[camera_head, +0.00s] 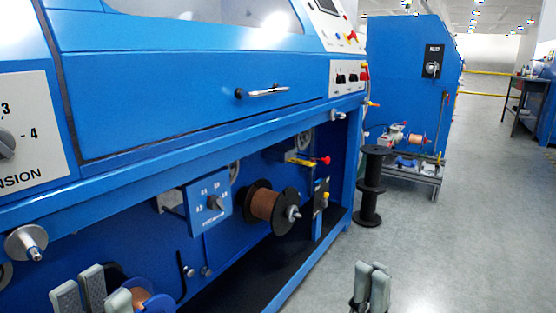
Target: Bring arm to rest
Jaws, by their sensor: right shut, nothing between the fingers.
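My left gripper (92,293) is at the bottom left, in front of the blue machine (160,95). Only its grey fingertips show, and the frame edge cuts them off. A blue-rimmed round part with copper colour (155,303) shows just to its right; I cannot tell whether they touch. My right gripper (371,284) is at the bottom, right of the middle, over the grey floor. Its two fingers are together, with nothing between them.
A copper wire spool (265,204) sits on the machine's lower part, next to a blue dial box (210,204). A black empty spool (371,187) stands on the floor by the machine's corner. The floor (450,255) at the right is clear.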

